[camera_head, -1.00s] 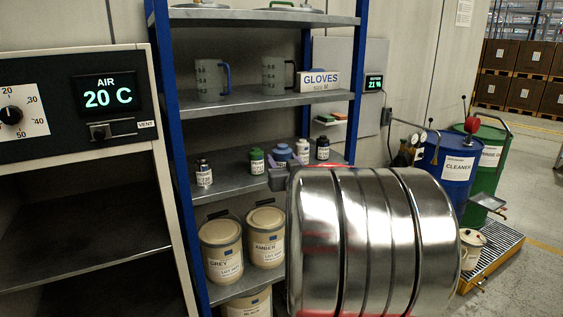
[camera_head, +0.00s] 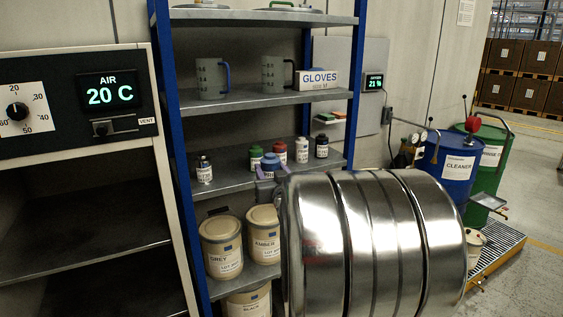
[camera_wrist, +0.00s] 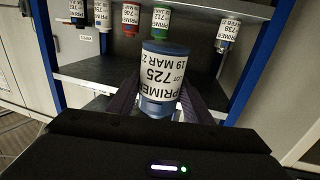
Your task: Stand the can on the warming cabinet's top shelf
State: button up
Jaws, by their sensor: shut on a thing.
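My gripper (camera_head: 266,188) is shut on a blue-capped primer can (camera_head: 270,163) in front of the rack's middle shelf. In the wrist view the can (camera_wrist: 165,72) has a white label reading 725 and sits between the two dark fingers (camera_wrist: 163,98). The picture there shows its label upside down. The can looks upright in the head view. The warming cabinet (camera_head: 165,210) stands at the left, with its AIR 20 C panel above an open front. Its top shelf (camera_head: 85,250) is dark and looks empty in the part that shows.
My silver arm hides the rack's lower right. Drums (camera_head: 455,170) stand far right.

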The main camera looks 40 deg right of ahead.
jog(key=w+a+f+n+y, duration=0.2)
jog(key=a+f, duration=0.5)
jog(key=a, duration=0.6)
jog(key=w+a+f+n+t+y, duration=0.1)
jog(key=a+f+y, duration=0.3)
jog(key=a, duration=0.9)
jog(key=w+a+f+n+t+y, duration=0.1)
jog(key=w+a+f, duration=0.3)
jog(key=a+f, duration=0.7)
jog(key=a+n+y, duration=0.1)
jog(key=a, duration=0.2)
jog(key=shift+n+y, duration=0.4)
jog(key=shift+w+r, duration=0.1)
